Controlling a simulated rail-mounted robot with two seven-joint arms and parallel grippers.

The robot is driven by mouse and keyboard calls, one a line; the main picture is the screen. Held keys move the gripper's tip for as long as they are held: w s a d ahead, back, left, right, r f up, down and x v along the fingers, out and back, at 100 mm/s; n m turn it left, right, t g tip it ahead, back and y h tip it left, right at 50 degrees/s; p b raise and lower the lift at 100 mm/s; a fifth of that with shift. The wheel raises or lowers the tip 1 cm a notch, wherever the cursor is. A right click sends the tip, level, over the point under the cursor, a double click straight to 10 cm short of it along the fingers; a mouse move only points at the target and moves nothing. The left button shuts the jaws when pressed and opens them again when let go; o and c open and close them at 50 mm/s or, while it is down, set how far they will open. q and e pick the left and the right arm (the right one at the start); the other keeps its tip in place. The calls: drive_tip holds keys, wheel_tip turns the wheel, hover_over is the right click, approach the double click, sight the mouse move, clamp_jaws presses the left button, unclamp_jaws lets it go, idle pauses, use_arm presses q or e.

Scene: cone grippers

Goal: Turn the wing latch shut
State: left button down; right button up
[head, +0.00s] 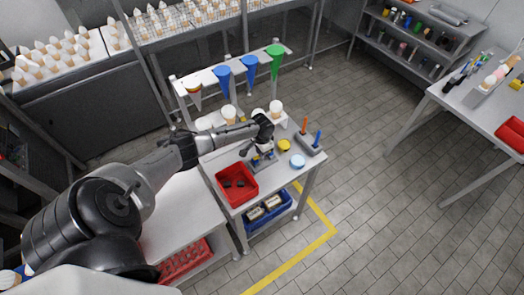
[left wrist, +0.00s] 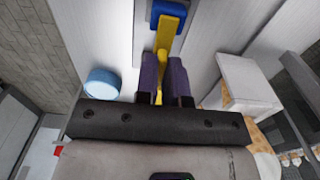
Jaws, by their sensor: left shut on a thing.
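My right gripper is in neither view.
A red tray (head: 222,191) with dark items stands left of my gripper. A yellow disc (head: 284,146), a pale blue round piece (head: 298,161) and a grey holder (head: 309,144) with orange and blue handles stand to the right. Coloured cones hang from a rack (head: 205,76) behind.

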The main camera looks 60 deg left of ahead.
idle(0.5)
use_arm(q)
drive_tip(key=c, duration=1.2)
unclamp_jaws()
drive_tip(key=shift+r, duration=0.1)
wheel_tip(320, 180, up, 14)
drive_tip(key=shift+f, duration=0.15)
